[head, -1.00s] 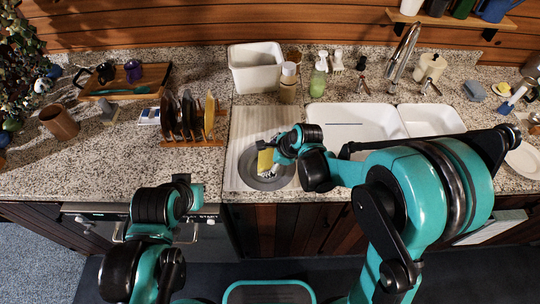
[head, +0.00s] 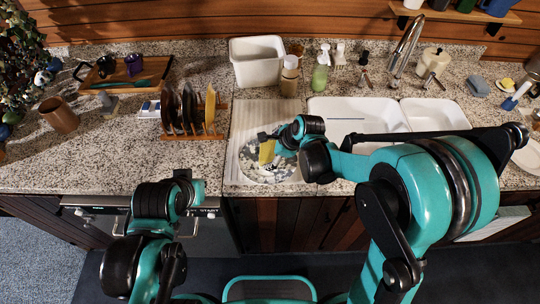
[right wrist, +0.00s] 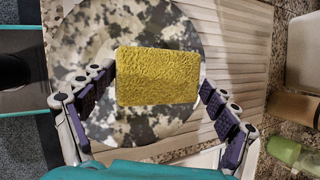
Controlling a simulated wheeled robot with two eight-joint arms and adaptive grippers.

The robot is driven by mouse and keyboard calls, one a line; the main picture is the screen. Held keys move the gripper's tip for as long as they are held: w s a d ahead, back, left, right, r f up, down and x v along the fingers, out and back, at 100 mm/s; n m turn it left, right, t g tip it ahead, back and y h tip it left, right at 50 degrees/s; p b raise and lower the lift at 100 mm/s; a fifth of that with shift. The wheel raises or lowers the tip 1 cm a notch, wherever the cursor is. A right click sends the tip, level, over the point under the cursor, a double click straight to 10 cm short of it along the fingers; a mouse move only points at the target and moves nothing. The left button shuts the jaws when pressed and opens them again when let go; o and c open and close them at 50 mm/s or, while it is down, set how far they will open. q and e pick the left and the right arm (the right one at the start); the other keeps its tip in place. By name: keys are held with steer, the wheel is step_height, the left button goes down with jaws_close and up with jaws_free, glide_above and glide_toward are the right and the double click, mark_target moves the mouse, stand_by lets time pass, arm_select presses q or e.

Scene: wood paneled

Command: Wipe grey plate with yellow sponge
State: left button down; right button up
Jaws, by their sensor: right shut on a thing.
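The plate (head: 253,172) lies on the ribbed drainboard left of the sink. Its surface shows mottled white, grey and dark patches, also in the right wrist view (right wrist: 99,52). My right gripper (head: 272,150) is shut on the yellow sponge (head: 266,154) and holds it over the plate. In the right wrist view the sponge (right wrist: 157,75) sits between the two fingers and hides the plate's middle. I cannot tell whether the sponge touches the plate. My left gripper (head: 182,177) is at the counter's front edge, left of the plate; its fingers do not show clearly.
A wooden rack (head: 193,136) with upright plates stands left of the drainboard. A white tub (head: 257,76), a bottle (head: 289,78) and a green soap bottle (head: 320,77) stand behind. The white sink (head: 355,109) is to the right. The counter at left front is clear.

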mark_target(270, 158)
steer(key=shift+s+a, duration=0.1)
steer(key=shift+s, duration=0.6)
steer(key=shift+s+a+r, duration=0.1)
steer(key=shift+s+a, duration=0.05)
steer(key=shift+s, duration=0.8)
steer(key=shift+w+d+b, duration=0.15)
steer(key=shift+w, duration=0.8)
steer(key=shift+w+d+b, duration=0.15)
steer(key=shift+w, duration=0.75)
steer(key=shift+s+a, duration=0.15)
steer(key=shift+s, duration=0.8)
steer(key=shift+s+a, duration=0.15)
steer(key=shift+s, duration=0.75)
steer(key=shift+w, duration=0.2)
steer(key=shift+w+d+b, duration=0.15)
steer(key=shift+w, duration=0.7)
steer(key=shift+w+d+b, duration=0.15)
steer(key=shift+w, duration=0.65)
steer(key=shift+r, duration=0.15)
